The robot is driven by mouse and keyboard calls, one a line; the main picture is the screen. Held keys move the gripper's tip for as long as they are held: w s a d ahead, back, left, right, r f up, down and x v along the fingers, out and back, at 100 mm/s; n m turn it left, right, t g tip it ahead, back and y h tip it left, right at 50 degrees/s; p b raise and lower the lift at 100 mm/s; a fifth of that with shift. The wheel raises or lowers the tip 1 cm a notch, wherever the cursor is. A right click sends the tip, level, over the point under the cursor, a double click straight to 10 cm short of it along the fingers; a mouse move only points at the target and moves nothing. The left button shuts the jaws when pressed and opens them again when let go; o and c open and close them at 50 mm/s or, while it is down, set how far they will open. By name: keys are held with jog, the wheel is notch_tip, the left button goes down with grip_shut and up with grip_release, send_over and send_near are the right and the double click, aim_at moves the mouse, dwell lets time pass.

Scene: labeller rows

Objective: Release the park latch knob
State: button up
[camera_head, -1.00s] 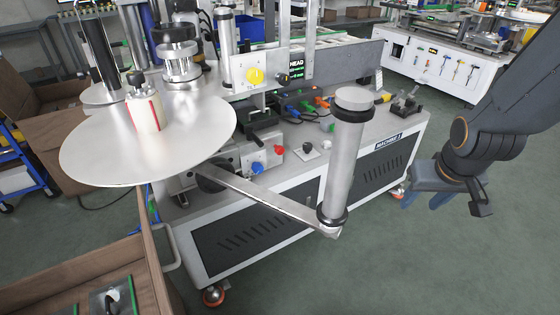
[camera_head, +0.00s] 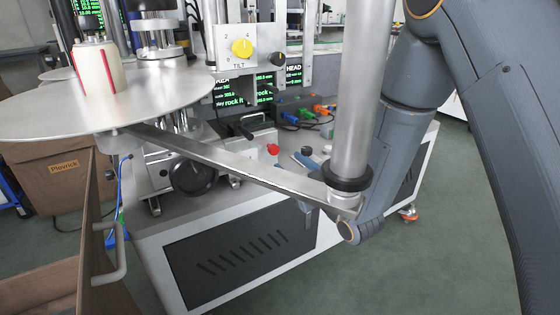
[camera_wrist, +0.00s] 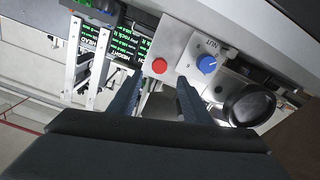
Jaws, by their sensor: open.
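Several knobs are in view, but no readable label marks one as the park latch knob. A red knob (camera_wrist: 160,66) and a blue dial (camera_wrist: 207,64) sit on a grey panel in the wrist view, with a large black round knob (camera_wrist: 250,105) to their right. My gripper (camera_wrist: 160,84) is open and empty, its two fingers pointing at the panel just short of the red knob. The red knob also shows in the head view (camera_head: 273,149). There my gripper is mostly hidden behind the slanted metal arm (camera_head: 250,168).
The slanted metal arm carries an upright roller (camera_head: 360,90) in front of my arm. A large steel disc (camera_head: 130,98) is at left. A brown bin (camera_head: 60,172) stands at left; the floor at right is clear.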

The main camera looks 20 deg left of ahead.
aim_at(275, 151)
jog(key=b+x, duration=0.1)
jog(key=x, duration=0.6)
jog(key=shift+w, duration=0.1)
